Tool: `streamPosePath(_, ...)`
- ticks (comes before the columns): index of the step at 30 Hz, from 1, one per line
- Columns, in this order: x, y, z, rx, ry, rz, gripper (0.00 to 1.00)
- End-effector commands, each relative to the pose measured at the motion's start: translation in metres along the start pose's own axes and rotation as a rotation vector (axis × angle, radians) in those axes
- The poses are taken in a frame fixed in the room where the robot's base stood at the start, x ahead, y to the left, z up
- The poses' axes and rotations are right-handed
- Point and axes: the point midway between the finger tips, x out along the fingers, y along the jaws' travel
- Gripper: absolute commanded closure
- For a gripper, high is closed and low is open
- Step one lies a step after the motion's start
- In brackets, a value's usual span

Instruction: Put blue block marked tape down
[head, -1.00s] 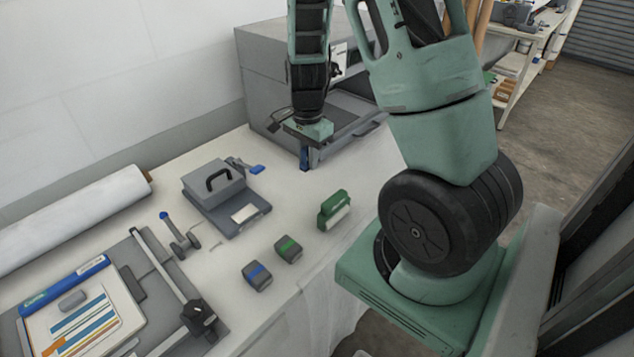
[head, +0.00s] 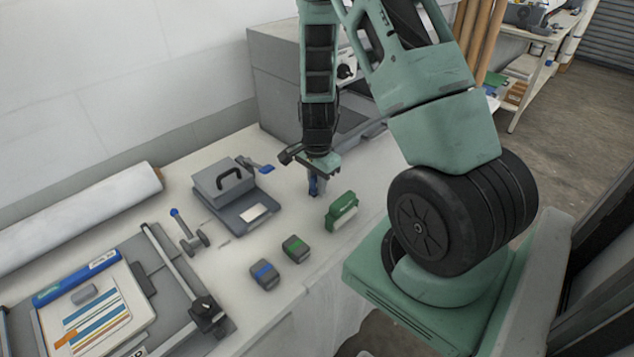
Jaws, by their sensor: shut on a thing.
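A grey case (head: 223,183) on a dark base lies to the left. Two grey blocks, one blue-striped (head: 265,276) and one green-striped (head: 296,249), sit nearer. A grey machine (head: 273,85) stands behind.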

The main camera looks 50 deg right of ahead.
Motion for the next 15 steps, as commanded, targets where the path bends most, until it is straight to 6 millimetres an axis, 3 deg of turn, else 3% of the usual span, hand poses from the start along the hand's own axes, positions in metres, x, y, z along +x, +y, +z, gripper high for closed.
streamPosePath(1,0.0032,0.0000,0.0000,0.000,0.000,0.000,0.99)
streamPosePath(2,0.0018,0.0000,0.0000,0.000,0.000,0.000,0.72)
streamPosePath(3,0.0014,0.0000,0.0000,0.000,0.000,0.000,0.61)
streamPosePath(15,-0.0044,-0.0003,0.0001,-0.001,0.000,-0.001,0.59)
